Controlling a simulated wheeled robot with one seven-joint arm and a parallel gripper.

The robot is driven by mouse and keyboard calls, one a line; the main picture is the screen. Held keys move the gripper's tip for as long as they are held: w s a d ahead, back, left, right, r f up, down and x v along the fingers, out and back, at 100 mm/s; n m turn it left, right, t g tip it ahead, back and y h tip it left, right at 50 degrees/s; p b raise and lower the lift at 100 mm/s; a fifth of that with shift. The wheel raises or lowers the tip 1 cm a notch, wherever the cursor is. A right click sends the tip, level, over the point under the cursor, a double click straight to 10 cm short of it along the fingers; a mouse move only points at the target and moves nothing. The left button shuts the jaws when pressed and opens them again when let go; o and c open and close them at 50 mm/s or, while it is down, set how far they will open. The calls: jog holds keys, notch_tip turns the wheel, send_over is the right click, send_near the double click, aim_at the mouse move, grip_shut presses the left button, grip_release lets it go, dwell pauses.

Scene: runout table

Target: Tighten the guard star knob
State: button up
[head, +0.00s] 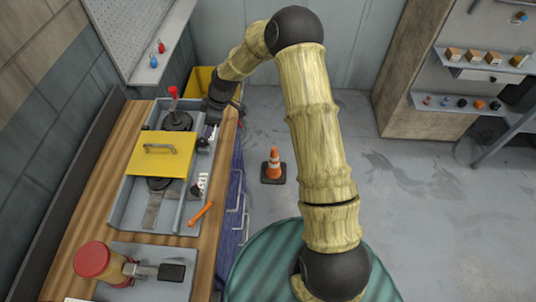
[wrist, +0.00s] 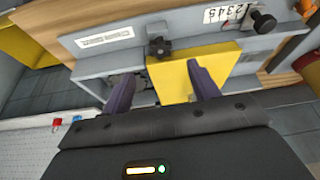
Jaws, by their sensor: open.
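The star knob (wrist: 160,48) is black and lobed, on the grey side wall of the machine (wrist: 125,60) in the wrist view. In the head view it is a small dark shape (head: 203,143) beside the yellow guard (head: 160,152), which has a grey handle on top. The guard also shows in the wrist view (wrist: 218,68). My gripper (wrist: 160,72) is open and empty, its two purple fingers apart. The knob lies just beyond the fingertips, roughly centred between them; I see no contact. In the head view the fingers are hard to make out.
A second black knob (wrist: 263,20) sits by a number label (wrist: 228,12). An orange lever (head: 201,213) sticks out at the wall.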

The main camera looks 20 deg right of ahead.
jog(key=w+b+v, duration=0.1)
jog(key=b+v, duration=0.2)
jog(key=v, duration=0.5)
jog(key=s+d+m+h+b, duration=0.1)
jog(key=s+d+m, duration=0.2)
jog(key=s, duration=0.4)
jog(key=s+d+m+h+b, duration=0.1)
jog(key=s+d+m, duration=0.3)
jog(key=s, duration=0.3)
jog(key=s+d+m+t+h+b, duration=0.1)
jog(key=s+d+m+h+b, duration=0.1)
jog(key=s+m, duration=0.3)
jog(key=shift+s+d+f, duration=0.15)
jog(key=shift+s+d, duration=0.6)
jog(key=shift+s, duration=0.6)
